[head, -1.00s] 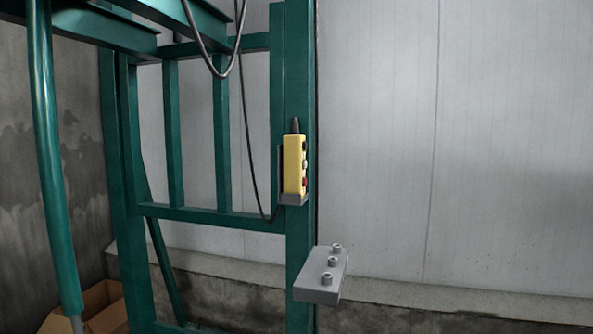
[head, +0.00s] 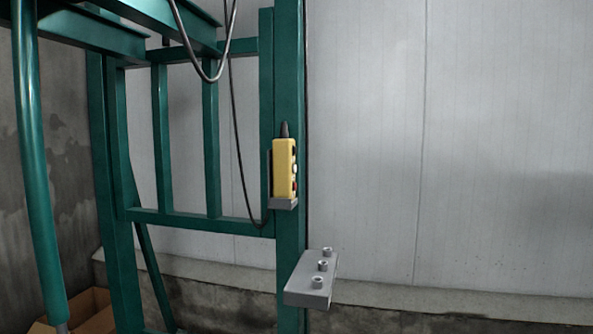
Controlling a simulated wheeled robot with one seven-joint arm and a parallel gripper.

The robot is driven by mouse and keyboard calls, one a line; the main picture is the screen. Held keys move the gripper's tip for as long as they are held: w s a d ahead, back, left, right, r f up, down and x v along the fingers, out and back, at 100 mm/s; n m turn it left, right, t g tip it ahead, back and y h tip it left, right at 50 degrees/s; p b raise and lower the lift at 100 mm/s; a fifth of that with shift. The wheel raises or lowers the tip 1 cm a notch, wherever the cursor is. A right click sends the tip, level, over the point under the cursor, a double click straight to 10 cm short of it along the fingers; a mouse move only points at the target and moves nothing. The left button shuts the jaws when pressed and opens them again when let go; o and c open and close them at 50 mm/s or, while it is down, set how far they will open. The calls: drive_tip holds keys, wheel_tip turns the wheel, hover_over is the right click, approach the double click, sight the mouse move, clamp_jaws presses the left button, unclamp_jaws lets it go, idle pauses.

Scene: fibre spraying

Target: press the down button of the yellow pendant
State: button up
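The yellow pendant (head: 284,167) sits upright in a grey holder (head: 284,203) on a green post, right of the middle height of the head view. Its button side faces right and shows at a steep angle. A dark button is near the top, a pale one in the middle and a red one lower down. I cannot tell which is the down button. A black cable gland tops the pendant. My gripper is not in view.
The green steel frame (head: 290,90) fills the left half. A grey plate (head: 308,290) with three bolts juts out low in front of the post. A cardboard box (head: 92,312) lies bottom left. The right side shows bare wall.

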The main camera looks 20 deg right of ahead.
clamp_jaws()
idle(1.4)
